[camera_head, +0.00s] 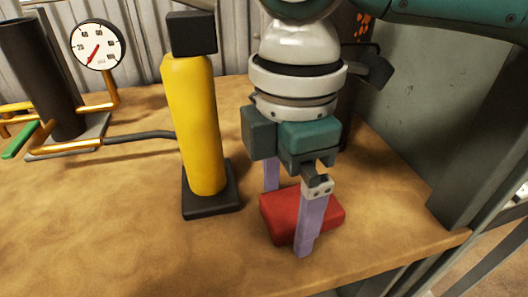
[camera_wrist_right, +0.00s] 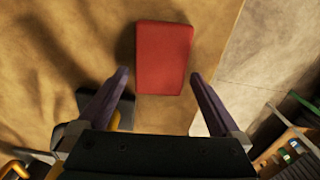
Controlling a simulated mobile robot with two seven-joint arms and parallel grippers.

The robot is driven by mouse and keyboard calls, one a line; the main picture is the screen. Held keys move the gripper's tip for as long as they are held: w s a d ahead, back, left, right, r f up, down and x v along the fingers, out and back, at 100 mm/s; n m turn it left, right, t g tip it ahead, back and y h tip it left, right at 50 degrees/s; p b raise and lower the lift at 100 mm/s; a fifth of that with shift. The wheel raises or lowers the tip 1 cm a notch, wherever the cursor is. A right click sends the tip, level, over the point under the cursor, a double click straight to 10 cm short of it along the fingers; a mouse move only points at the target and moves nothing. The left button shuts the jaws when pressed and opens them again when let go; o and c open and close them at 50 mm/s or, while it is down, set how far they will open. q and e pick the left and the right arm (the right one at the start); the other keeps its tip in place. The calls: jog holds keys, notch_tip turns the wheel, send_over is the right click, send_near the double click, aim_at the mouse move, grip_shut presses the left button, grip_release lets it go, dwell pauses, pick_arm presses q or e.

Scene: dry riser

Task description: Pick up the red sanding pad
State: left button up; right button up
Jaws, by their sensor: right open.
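The red sanding pad (camera_head: 319,213) lies flat on the wooden bench top, near its front right part. It also shows in the right wrist view (camera_wrist_right: 163,58), beyond the fingertips and roughly between their lines. My right gripper (camera_head: 287,222) is open and points down at the pad, with one purple finger in front of it and one behind. In the right wrist view the open fingers (camera_wrist_right: 159,75) have nothing between them but bench and pad. I cannot tell the exact height of the tips. My left gripper is in neither view.
A yellow cylinder (camera_head: 195,125) on a black base stands just left of my right gripper. A pressure gauge (camera_head: 97,44), a dark pipe (camera_head: 42,75) and brass tubing stand at the back left. A grey post rises at right. The bench (camera_head: 120,230) is clear at front left.

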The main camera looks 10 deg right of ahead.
aim_at(285, 207)
jog(key=shift+c, duration=0.2)
jog(key=c, duration=1.2)
jog(key=shift+c, duration=0.2)
notch_tip(285, 207, up, 20)
jog(key=p, duration=2.3)
